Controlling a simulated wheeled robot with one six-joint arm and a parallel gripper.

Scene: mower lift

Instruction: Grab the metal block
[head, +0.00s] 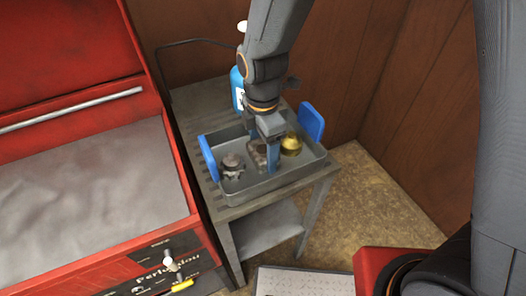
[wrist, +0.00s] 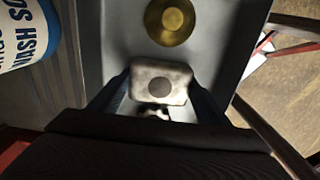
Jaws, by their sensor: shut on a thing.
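The metal block (wrist: 158,80) is a grey, rounded block with a dark round spot on its face. In the head view the block (head: 257,154) is in the grey tray (head: 287,178), partly hidden by my gripper. My gripper (head: 268,168) points down into the tray. Its two fingers are shut on the block, one on each side. In the wrist view the block sits between the fingers of my gripper (wrist: 160,98). I cannot tell whether the block touches the tray floor.
A brass part (head: 291,144) lies right of the block, and a grey metal part (head: 232,166) lies left, both in the tray. Blue handles (head: 311,121) rise at the tray's ends. A blue bottle (head: 237,88) stands behind. A red machine (head: 80,150) is at left.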

